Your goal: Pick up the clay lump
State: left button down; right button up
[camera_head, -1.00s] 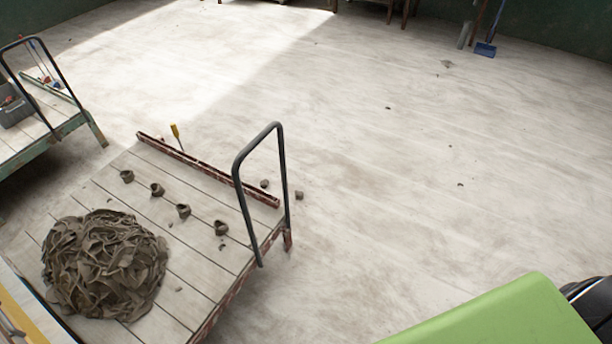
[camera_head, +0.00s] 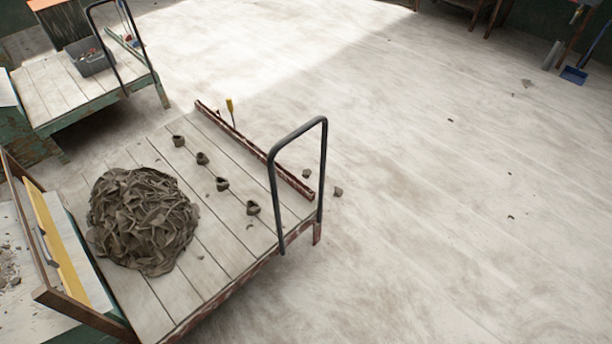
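Several small dark clay lumps sit in a row on the plank cart, one of them at the near right end (camera_head: 253,208) and one at the far left end (camera_head: 178,141). Two more grey lumps lie on the floor just past the cart's handle, one nearer the cart (camera_head: 307,173) and one further right (camera_head: 338,191). I cannot tell which one the task names. A large heap of clay trimmings (camera_head: 143,220) is piled on the cart's left part. Neither of my grippers is in view.
The plank cart (camera_head: 212,262) has a black upright handle (camera_head: 321,165) and a red-brown rail (camera_head: 255,150). A wooden frame with a yellow strip (camera_head: 60,250) stands at its left. A second cart (camera_head: 45,95) carries a grey toolbox (camera_head: 92,62). The floor (camera_head: 440,220) on the right is open.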

aim_at(306, 173)
jog(key=i+l+z, duration=0.5)
jog(key=i+l, duration=0.25)
jog(key=i+l+z, duration=0.25)
jog(key=i, duration=0.15)
jog(key=i+l+z, duration=0.25)
jog(key=i, duration=0.2)
jog(key=i+z, duration=0.25)
jog(key=i, duration=0.15)
jog(key=i+u, duration=0.3)
jog(key=i, duration=0.3)
jog(key=i+u, duration=0.3)
jog(key=i, duration=0.3)
jog(key=i+l+u, duration=0.3)
jog(key=i, duration=0.3)
jog(key=i+u, duration=0.25)
jog(key=u, duration=0.25)
jog(key=i+u, duration=0.2)
jog(key=u, duration=0.25)
jog(key=i+l+u, duration=0.15)
jog(key=u, duration=0.35)
jog(key=i+l+u, duration=0.25)
jog(key=u, duration=0.25)
